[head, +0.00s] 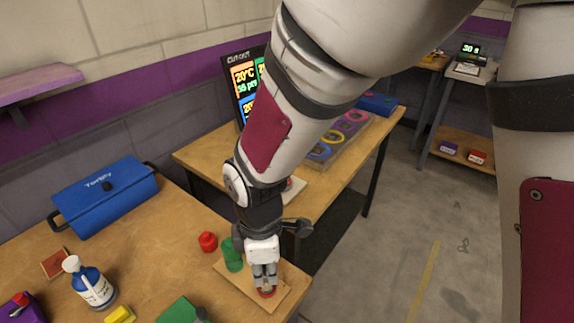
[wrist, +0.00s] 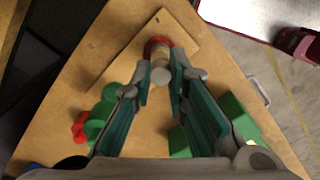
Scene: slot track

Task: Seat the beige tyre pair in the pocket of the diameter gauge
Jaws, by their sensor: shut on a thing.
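My gripper (head: 264,280) points down over a flat wooden board (head: 228,271) near the front corner of the workbench. In the wrist view its fingers (wrist: 160,68) are closed on a small pale round piece (wrist: 160,77), which looks like the beige tyre pair. Just beyond the piece is a red ring-shaped part (wrist: 157,42) on the board, likely the pocket of the diameter gauge; it also shows under the fingertips in the head view (head: 267,293). I cannot tell whether the piece touches or sits inside the red part.
A green upright part (head: 232,257) stands close left of my gripper, with a red knob-like part (head: 208,242) beyond it. A green block (head: 178,312), a blue bottle (head: 92,285) and a blue toolbox (head: 104,198) are further left. The bench edge is close on the right.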

